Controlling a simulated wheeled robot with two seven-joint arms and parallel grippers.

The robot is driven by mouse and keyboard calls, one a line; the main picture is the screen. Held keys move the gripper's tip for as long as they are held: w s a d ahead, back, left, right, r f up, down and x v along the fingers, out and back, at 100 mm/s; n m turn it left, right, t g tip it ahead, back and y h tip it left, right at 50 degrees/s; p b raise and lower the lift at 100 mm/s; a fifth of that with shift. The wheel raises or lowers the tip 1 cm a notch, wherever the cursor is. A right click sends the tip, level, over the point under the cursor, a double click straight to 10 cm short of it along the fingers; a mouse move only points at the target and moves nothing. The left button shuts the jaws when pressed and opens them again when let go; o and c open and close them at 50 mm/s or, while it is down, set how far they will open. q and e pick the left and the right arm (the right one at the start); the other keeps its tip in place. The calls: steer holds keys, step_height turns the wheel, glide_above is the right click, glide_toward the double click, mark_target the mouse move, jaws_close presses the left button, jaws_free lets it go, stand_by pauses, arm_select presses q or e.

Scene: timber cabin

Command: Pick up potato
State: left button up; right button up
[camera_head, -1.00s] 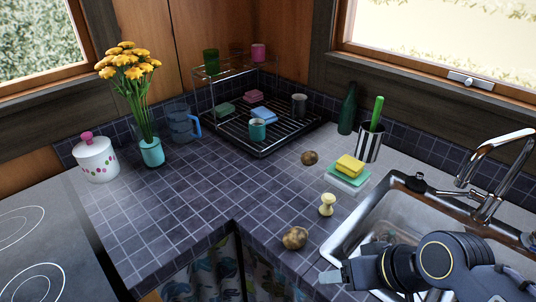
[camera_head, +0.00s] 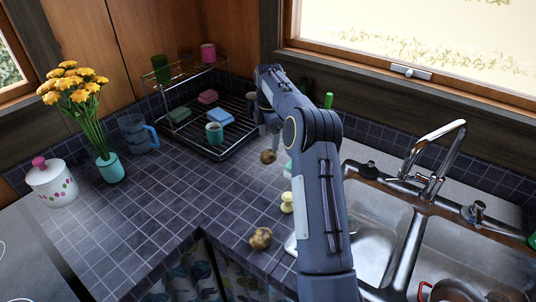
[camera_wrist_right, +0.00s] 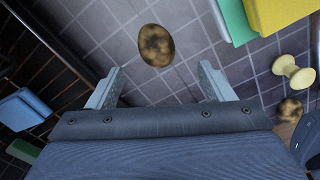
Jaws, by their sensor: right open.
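A brown, dark-blotched potato (camera_head: 267,157) lies on the tiled counter near the dish rack. In the right wrist view this potato (camera_wrist_right: 156,45) lies just beyond the fingertips, roughly centred between them. My right gripper (camera_wrist_right: 160,70) is open and empty, its two fingers spread apart. In the head view my right gripper (camera_head: 269,138) hangs just above and behind that potato, partly hidden by my arm. A second potato (camera_head: 260,238) lies near the counter's front corner; it also shows in the wrist view (camera_wrist_right: 290,109). My left gripper is not in view.
A pale yellow knob-shaped object (camera_head: 287,203) stands between the potatoes. A wire dish rack (camera_head: 228,149) with cups and sponges is behind left. The metal sink (camera_head: 378,212) and faucet (camera_head: 440,165) are right.

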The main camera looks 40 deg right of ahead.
mark_target(268, 151)
step_height(268, 151, down, 8)
steer(key=shift+w+d+r+p, duration=0.1)
steer(key=shift+w+r+p, duration=0.1)
steer(key=shift+p, duration=0.4)
steer(key=c, duration=1.1)
steer(key=shift+r, duration=0.1)
